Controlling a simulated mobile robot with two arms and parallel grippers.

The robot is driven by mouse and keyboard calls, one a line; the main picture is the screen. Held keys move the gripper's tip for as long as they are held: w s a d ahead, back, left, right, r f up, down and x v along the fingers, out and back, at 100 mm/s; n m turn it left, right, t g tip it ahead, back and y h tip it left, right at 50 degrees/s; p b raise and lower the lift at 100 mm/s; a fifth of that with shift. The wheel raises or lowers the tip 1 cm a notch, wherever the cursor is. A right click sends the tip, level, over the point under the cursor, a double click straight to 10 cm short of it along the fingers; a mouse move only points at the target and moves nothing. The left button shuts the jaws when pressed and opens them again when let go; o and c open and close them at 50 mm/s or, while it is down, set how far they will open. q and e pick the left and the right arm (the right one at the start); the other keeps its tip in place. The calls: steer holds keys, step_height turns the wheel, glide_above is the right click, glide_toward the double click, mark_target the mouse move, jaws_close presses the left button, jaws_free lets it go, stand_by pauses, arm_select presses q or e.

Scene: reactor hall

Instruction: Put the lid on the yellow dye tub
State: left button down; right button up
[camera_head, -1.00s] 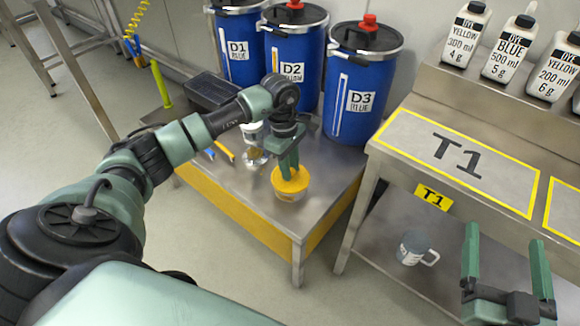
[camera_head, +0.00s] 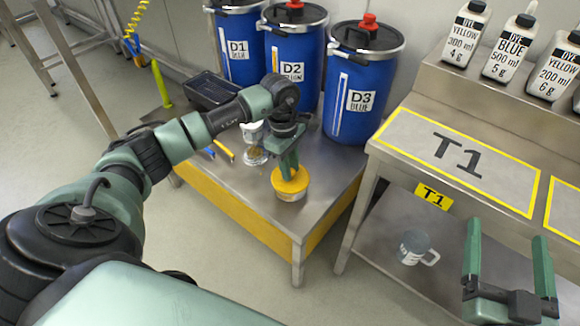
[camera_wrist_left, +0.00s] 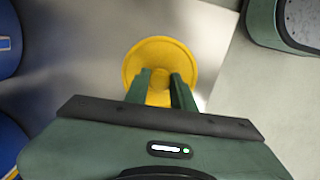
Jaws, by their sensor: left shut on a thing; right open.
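My left gripper (camera_head: 289,172) points down and is shut on the lid from above. My right gripper (camera_head: 508,262) is open and empty at the lower right, in front of the T1 table.

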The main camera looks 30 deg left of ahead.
arm_select(q)
steer(key=c, duration=0.6)
jaws_free()
steer(key=shift+r, duration=0.1)
